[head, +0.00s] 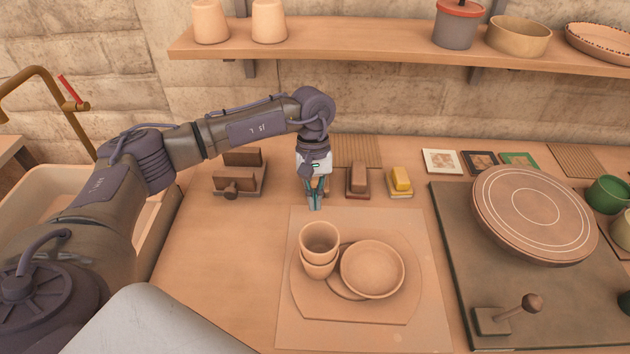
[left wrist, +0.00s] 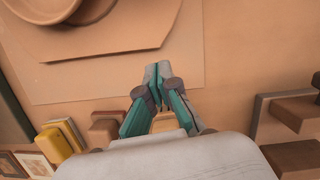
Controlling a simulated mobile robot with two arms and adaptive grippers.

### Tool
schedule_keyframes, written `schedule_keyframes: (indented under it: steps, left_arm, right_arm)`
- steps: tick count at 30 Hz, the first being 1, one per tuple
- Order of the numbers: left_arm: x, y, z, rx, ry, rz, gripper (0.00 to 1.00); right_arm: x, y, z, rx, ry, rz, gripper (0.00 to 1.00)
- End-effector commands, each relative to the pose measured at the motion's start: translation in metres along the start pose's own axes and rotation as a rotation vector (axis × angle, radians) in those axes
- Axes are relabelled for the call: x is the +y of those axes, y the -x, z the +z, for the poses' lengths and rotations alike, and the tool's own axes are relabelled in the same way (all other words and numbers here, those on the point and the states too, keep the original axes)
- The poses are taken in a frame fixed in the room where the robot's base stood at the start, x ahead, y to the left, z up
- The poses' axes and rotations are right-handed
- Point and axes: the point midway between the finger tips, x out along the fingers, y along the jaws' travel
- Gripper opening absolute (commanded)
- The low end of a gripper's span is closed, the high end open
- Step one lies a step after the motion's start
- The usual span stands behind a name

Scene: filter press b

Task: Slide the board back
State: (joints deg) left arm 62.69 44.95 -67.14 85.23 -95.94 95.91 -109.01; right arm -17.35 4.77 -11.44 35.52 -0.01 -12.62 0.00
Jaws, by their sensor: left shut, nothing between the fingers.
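The board (head: 358,306) is a flat tan piece with cut corners, lying on a pale square mat (head: 410,335). On the board stand two stacked clay cups (head: 319,240) and a round clay bowl (head: 372,270). My left gripper (head: 314,207) is shut and empty, pointing down just behind the mat's back edge. In the left wrist view the fingertips (left wrist: 157,72) lie over the mat's edge, apart from the board (left wrist: 120,50). Whether the fingertips touch the mat I cannot tell. My right gripper is not in view.
Behind and beside my left gripper stand a wooden press-like piece (head: 238,178), a brown block (head: 358,178) and a yellow block (head: 400,180). A dark slab (head: 455,260) with a round disc (head: 535,212) lies to the right. A sink basin (head: 50,190) is at the left.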

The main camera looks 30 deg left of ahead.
Motion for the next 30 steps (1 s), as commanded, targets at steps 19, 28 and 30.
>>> schedule_keyframes:
  steps: [19, 28, 30]
  left_arm:
    - [0.001, -0.039, 0.001, 0.000, -0.001, 0.002, 0.00]
    - [0.000, -0.048, 0.030, -0.002, -0.004, 0.001, 0.00]
    - [0.001, -0.048, 0.034, -0.002, -0.002, 0.002, 0.00]
  right_arm:
    - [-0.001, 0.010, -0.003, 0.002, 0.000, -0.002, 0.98]
    - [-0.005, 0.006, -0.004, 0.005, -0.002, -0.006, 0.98]
    - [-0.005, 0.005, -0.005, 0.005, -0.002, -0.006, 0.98]
